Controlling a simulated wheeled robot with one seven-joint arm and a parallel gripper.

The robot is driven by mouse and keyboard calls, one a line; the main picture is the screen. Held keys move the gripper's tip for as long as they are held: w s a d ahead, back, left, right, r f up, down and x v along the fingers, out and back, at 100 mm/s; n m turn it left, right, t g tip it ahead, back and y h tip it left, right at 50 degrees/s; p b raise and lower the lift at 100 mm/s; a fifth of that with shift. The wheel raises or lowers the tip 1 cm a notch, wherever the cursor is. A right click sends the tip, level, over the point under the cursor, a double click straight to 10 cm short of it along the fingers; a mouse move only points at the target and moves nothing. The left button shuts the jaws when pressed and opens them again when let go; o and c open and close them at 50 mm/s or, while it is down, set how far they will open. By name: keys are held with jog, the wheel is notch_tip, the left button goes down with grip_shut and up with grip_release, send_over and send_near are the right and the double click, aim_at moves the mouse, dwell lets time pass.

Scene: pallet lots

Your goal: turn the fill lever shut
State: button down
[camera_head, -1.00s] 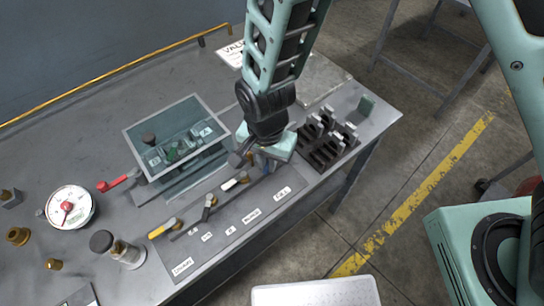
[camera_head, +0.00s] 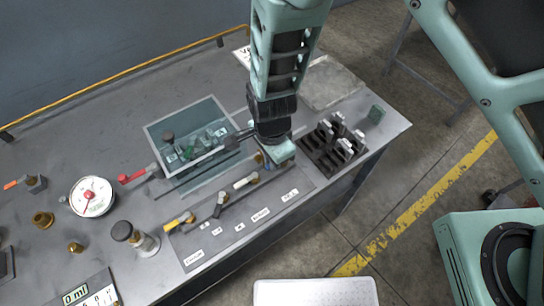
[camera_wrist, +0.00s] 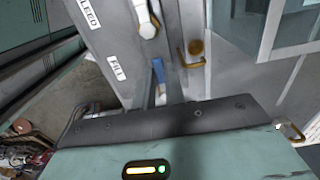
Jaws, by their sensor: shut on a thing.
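The fill lever (camera_wrist: 158,72) has a blue handle and stands beside the FILL label in the wrist view. In the head view the FILL label (camera_head: 290,195) is at the right end of the valve panel (camera_head: 235,232), with my gripper (camera_head: 277,158) low over the bench behind it. I cannot tell the lever's exact angle.
Left along the panel stand a white-handled lever (camera_head: 246,181), a grey one (camera_head: 219,205) and a yellow one (camera_head: 180,221). A clear-walled tank (camera_head: 195,145) is behind. A black rack (camera_head: 333,148) stands close right of my gripper. A gauge (camera_head: 92,196) is at left.

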jog(key=c, duration=1.5)
grip_release()
jog(key=shift+o, duration=0.2)
